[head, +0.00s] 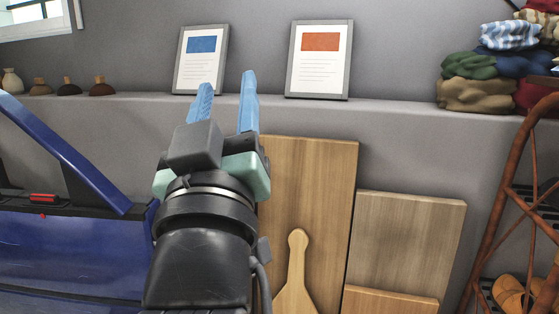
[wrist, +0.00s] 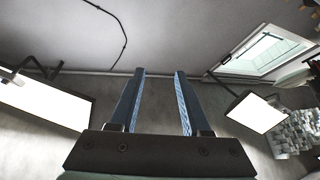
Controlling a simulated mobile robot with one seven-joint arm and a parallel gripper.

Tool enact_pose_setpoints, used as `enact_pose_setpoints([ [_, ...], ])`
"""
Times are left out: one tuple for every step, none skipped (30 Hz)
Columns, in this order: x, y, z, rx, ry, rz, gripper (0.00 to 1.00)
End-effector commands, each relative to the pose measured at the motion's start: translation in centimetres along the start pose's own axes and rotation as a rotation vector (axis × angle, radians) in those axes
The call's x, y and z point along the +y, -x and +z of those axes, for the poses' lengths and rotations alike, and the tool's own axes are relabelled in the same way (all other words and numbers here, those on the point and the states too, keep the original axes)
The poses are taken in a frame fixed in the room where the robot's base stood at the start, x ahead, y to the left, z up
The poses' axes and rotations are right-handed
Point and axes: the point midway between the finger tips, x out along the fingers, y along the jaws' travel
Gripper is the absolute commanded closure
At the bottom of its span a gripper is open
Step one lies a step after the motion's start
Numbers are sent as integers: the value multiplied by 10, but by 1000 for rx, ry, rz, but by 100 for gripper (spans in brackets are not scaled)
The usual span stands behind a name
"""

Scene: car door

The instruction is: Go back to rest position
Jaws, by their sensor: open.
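My gripper (head: 227,98) points up and away in front of the grey wall in the head view. Its two blue fingers stand apart with nothing between them. In the wrist view the same gripper (wrist: 160,80) shows both fingers parallel and empty, with wall and ceiling beyond. The blue car door (head: 75,245) stands at the left in the head view, with a red-marked handle (head: 43,198) on its dark upper edge. The gripper is to the right of the door and apart from it. Part of the door is cut off by the frame.
A ledge (head: 400,109) carries two framed sheets and folded clothes (head: 480,82). Wooden boards (head: 405,240) lean against the wall at lower right. A rusty metal rack (head: 510,185) stands at far right. The wrist view shows bright lamp panels (wrist: 45,102) and a window (wrist: 268,50).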

Motion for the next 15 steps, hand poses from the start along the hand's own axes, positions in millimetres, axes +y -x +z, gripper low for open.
enact_pose_setpoints([
  [25, 14, -24, 75, -62, 34, 53],
  [37, 22, -37, 117, -99, 47, 53],
  [52, 34, -54, 175, -145, 63, 53],
  [62, 44, -68, 219, -176, 72, 53],
  [72, 54, -80, 261, -206, 81, 53],
  [84, 69, -96, 319, -244, 89, 53],
  [86, 59, -111, 318, -252, 83, 53],
  [87, 50, -120, 311, -250, 81, 53],
  [90, 44, -130, 309, -248, 81, 53],
  [92, 40, -137, 309, -247, 81, 53],
  [93, 36, -144, 308, -247, 81, 53],
  [96, 30, -154, 308, -246, 81, 53],
  [98, 26, -161, 308, -246, 80, 53],
  [100, 21, -169, 307, -246, 80, 53],
  [103, 15, -180, 307, -245, 80, 53],
])
